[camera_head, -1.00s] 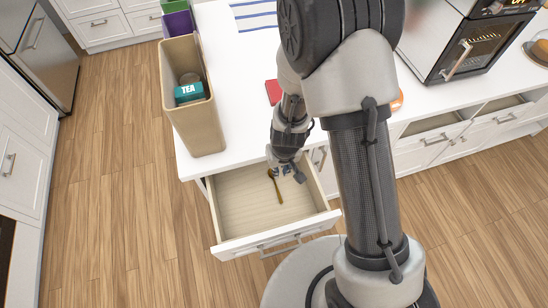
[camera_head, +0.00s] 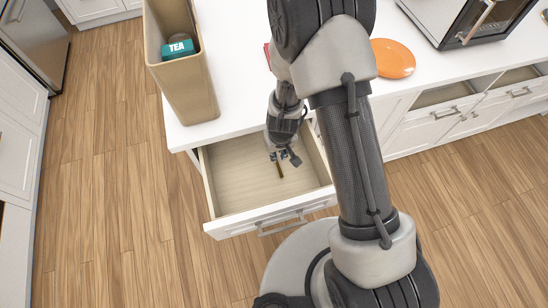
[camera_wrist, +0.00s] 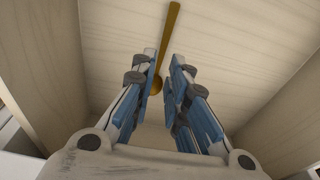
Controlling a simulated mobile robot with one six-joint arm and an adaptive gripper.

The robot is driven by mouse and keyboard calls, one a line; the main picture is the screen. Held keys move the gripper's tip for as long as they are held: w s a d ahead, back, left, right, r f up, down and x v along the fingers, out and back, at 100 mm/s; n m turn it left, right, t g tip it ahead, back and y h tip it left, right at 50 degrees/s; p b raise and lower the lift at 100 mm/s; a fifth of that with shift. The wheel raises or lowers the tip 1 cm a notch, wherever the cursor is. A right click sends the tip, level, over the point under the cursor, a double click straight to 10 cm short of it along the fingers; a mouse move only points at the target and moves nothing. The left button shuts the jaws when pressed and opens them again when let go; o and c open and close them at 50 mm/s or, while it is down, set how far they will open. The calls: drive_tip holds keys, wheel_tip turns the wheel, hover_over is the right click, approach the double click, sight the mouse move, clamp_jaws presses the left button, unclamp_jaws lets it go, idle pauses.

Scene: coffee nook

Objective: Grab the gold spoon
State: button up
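The gold spoon (camera_wrist: 169,40) lies in the open drawer. In the head view a short length of the spoon (camera_head: 280,171) shows just below my gripper (camera_head: 283,156), which hides the rest. My gripper (camera_wrist: 163,75) is open, with its blue-padded fingers on either side of the spoon's lower end and gaps visible. I cannot tell how high the fingertips are above the drawer floor. The drawer (camera_head: 233,195) is pulled out under the white counter.
Drawer walls stand close around my gripper. A tan bin (camera_head: 190,85) holding a teal tea box (camera_head: 179,47) stands at the counter's left edge. An orange plate (camera_head: 393,58) and a microwave (camera_head: 470,15) are to the right. Other drawers (camera_head: 447,93) at right are partly open.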

drive_tip(key=f+b, duration=0.2)
drive_tip(key=f, duration=0.1)
drive_tip(key=w+f+b, duration=0.1)
drive_tip(key=f, duration=0.1)
drive_tip(key=shift+a+f, duration=0.2)
drive_tip(key=shift+a, duration=0.05)
drive_tip(key=shift+r, duration=0.1)
drive_tip(key=shift+c, duration=0.5)
clamp_jaws()
